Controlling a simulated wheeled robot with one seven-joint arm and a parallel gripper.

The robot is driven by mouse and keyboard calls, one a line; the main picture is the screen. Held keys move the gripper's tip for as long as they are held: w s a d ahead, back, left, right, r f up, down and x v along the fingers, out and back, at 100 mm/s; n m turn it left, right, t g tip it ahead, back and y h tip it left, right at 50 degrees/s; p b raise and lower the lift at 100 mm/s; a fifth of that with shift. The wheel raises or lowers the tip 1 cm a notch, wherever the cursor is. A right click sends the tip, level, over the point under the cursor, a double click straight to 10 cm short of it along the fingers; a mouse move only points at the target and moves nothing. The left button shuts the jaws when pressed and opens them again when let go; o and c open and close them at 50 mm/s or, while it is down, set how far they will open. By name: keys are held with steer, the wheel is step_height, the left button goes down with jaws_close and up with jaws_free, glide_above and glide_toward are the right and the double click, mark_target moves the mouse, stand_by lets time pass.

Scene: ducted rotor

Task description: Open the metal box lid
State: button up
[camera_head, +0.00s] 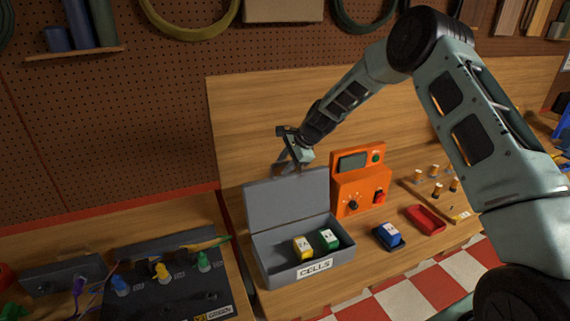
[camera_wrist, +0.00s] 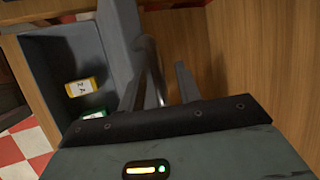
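The grey metal box (camera_head: 262,267), labelled CELLS, stands on the bench with its lid (camera_head: 287,203) raised upright at the back. A yellow cell (camera_head: 302,248) and a green cell (camera_head: 328,239) are inside; both show in the wrist view as the yellow cell (camera_wrist: 81,87) and the green cell (camera_wrist: 95,113). My gripper (camera_head: 287,166) is at the lid's top edge, toward its back side. In the wrist view my gripper (camera_wrist: 168,80) has its fingers apart, with nothing seen held, beside the lid (camera_wrist: 119,40). Whether a finger touches the lid is unclear.
An orange device (camera_head: 360,185) with a screen stands right of the box. A blue cell (camera_head: 388,236) in a dark holder and a red tray (camera_head: 426,219) lie farther right. A wooden panel (camera_head: 260,115) rises behind. A dark panel with coloured knobs (camera_head: 170,290) is at left.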

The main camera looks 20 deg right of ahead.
steer(key=b+v, duration=0.6)
steer(key=v, duration=1.1)
steer(key=shift+r+b, duration=0.2)
steer(key=shift+b, duration=0.2)
steer(key=shift+d, duration=0.1)
steer(key=s+a+f+n+g+b, duration=0.1)
steer(key=s+a+f+n+b, duration=0.2)
steer(key=s+a, duration=0.4)
steer(key=s+a+f+n+g+h+b, duration=0.1)
steer(key=s+a+f+n, duration=0.2)
steer(key=s+a+n, duration=0.35)
steer(key=s+a+f+n+g+b, duration=0.2)
steer(key=s+a+f+n, duration=0.1)
steer(key=s+a, duration=0.5)
steer(key=s+f+n+h+b, duration=0.1)
steer(key=s+f+n, duration=0.4)
steer(key=s, duration=0.5)
steer(key=s+a+f+n+h+b, duration=0.1)
steer(key=s+f+n+h+b, duration=0.1)
steer(key=s+n, duration=0.5)
steer(key=s+f+b, duration=0.1)
steer(key=s+f, duration=0.1)
steer(key=s, duration=0.2)
steer(key=shift+a+f+g, duration=0.3)
steer(key=shift+f, duration=0.05)
